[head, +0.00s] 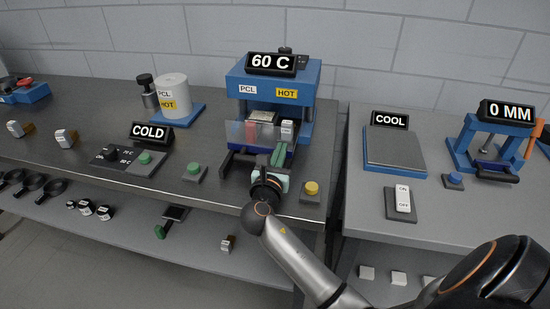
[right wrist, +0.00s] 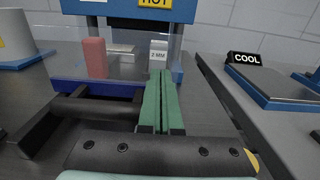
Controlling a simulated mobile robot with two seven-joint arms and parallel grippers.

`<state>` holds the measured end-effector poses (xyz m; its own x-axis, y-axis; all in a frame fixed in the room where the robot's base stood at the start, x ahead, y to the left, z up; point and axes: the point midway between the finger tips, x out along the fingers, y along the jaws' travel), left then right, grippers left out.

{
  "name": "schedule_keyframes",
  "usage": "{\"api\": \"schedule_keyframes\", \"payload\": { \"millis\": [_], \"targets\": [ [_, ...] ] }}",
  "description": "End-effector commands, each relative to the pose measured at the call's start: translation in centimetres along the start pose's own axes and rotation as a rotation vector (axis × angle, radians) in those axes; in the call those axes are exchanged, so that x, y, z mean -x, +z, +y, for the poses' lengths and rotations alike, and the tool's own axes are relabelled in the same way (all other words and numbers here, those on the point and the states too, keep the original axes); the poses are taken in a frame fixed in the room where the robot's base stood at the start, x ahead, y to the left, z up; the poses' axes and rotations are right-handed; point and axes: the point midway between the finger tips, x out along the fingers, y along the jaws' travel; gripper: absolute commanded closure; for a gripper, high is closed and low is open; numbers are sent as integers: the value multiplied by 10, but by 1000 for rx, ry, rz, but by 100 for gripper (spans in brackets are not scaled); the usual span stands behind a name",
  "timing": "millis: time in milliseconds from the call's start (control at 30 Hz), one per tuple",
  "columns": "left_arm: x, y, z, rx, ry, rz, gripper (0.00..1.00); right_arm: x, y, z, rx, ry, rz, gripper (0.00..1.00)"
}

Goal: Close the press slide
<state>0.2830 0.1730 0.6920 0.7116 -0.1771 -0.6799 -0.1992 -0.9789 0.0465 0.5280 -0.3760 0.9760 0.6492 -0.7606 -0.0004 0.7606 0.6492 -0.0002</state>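The blue press (head: 265,78) stands at the back of the dark bench, with a "60 C" display on top and PCL and HOT labels. Its slide sticks out at the front, with dark rails, a blue front edge (right wrist: 95,88) and a dark handle bar (right wrist: 100,108). A clear guard stands behind the blue edge. My right gripper (head: 277,160) is at the slide's front. Its green fingers (right wrist: 158,100) lie almost together with nothing seen between them. They cover the bar's right end; I cannot tell whether they touch it. My left gripper is not in view.
A red block (right wrist: 95,58) and a "2 MM" block (right wrist: 158,50) stand by the guard. A green button (head: 194,169) is left of the slide, a yellow button (head: 311,188) right. A COOL plate (head: 395,150) lies on the separate right table, across a gap.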

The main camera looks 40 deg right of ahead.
Motion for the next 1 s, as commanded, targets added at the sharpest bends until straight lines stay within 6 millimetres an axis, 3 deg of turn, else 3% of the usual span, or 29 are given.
{"api": "schedule_keyframes", "payload": {
  "millis": [200, 433, 700, 1000],
  "targets": [
    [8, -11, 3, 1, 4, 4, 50, -53, 3, -1, 2, -4, -4, 100],
    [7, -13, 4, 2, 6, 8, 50, -91, 1, 0, 0, -2, -3, 100],
    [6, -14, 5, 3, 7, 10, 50, -109, 0, 0, -1, 0, -1, 100],
    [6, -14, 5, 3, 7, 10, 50, -112, 2, -1, -1, 0, -5, 100]
  ]
}}
